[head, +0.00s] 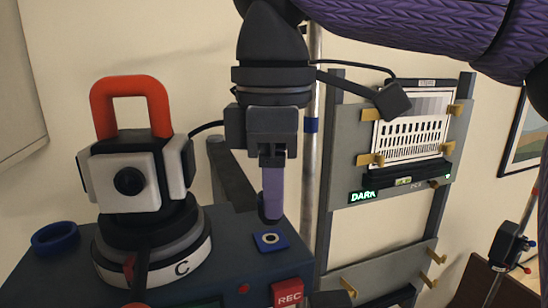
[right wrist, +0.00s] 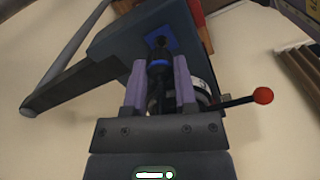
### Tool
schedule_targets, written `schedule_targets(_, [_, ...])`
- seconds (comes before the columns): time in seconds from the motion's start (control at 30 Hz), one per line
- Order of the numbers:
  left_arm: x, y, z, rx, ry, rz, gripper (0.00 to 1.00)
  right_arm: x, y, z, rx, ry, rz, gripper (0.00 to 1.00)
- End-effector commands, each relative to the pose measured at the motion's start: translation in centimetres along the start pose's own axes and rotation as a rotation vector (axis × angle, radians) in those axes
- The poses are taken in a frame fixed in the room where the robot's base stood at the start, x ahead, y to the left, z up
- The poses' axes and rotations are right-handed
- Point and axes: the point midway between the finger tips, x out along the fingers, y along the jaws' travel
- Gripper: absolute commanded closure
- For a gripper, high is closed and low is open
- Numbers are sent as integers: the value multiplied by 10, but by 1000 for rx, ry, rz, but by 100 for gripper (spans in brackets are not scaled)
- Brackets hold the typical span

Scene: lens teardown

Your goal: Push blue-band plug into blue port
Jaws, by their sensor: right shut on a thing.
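My right gripper (head: 272,190) comes down from above, over the dark blue box. In the right wrist view its two purple fingers (right wrist: 159,85) are shut on the dark blue-band plug (right wrist: 159,63), whose blue ring shows between the fingertips. In the head view the purple finger mostly hides the plug; a dark end shows beneath it. The blue port (head: 270,240) is a blue square with a pale ring on the box top, just below the gripper. In the right wrist view the blue port (right wrist: 161,39) lies right beyond the plug tip. Contact cannot be told. My left gripper is out of view.
A white and black camera head (head: 131,180) with a red handle stands left on the dark blue box (head: 225,265). A blue ring (head: 55,236) lies at the box's left. A red REC button (head: 289,293) is in front; a rack with a chart (head: 414,125) stands right.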

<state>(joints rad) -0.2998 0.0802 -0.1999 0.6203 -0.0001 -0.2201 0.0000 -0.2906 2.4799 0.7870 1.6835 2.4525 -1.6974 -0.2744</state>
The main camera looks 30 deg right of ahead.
Motion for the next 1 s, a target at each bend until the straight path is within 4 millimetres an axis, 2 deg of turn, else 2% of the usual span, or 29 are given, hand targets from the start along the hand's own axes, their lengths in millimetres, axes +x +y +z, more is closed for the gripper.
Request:
schedule_targets(0.23, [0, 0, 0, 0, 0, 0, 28, 11, -1, 0, -1, 2, -1, 100])
schedule_targets(1.0, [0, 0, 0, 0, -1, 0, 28, 11, -1, 0, -1, 6, -15, 100])
